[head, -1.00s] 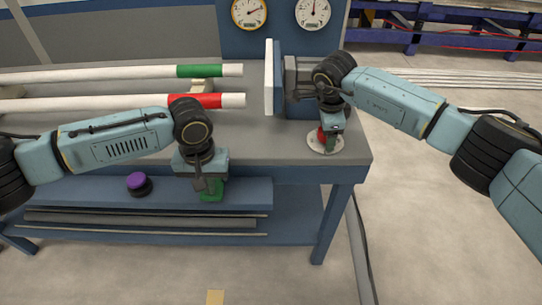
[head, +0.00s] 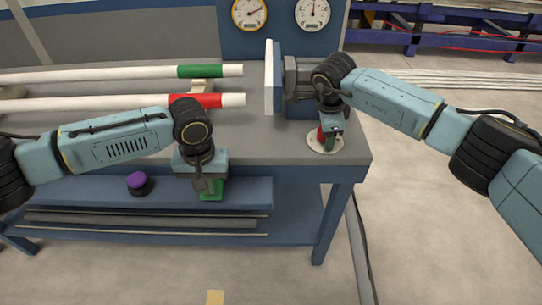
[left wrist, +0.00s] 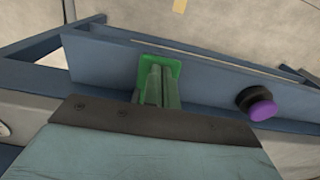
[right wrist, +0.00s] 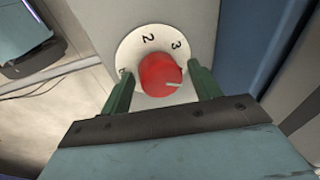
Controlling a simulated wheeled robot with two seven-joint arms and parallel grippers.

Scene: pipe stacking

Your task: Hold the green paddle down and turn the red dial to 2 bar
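The green paddle (head: 211,195) is at the bench's front edge, at the left gripper's tip. In the left wrist view, the paddle (left wrist: 172,62) is a bright green plate, partly hidden behind the dark green fingers. My left gripper (left wrist: 158,80) has its fingers together, over the paddle; whether they press on it I cannot tell. The red dial (right wrist: 158,74) sits on a white scale disc (right wrist: 140,46) marked 1, 2 and 3. Its white mark points to the right, away from the 2. My right gripper (right wrist: 160,68) is open, one finger on each side of the dial, with small gaps visible.
Two round gauges, an orange-rimmed one (head: 249,12) and a white one (head: 312,13), are on the back panel. Two pipes with a green band (head: 200,71) and a red band (head: 197,101) lie at the left. A purple button (head: 137,181) is left of the paddle.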

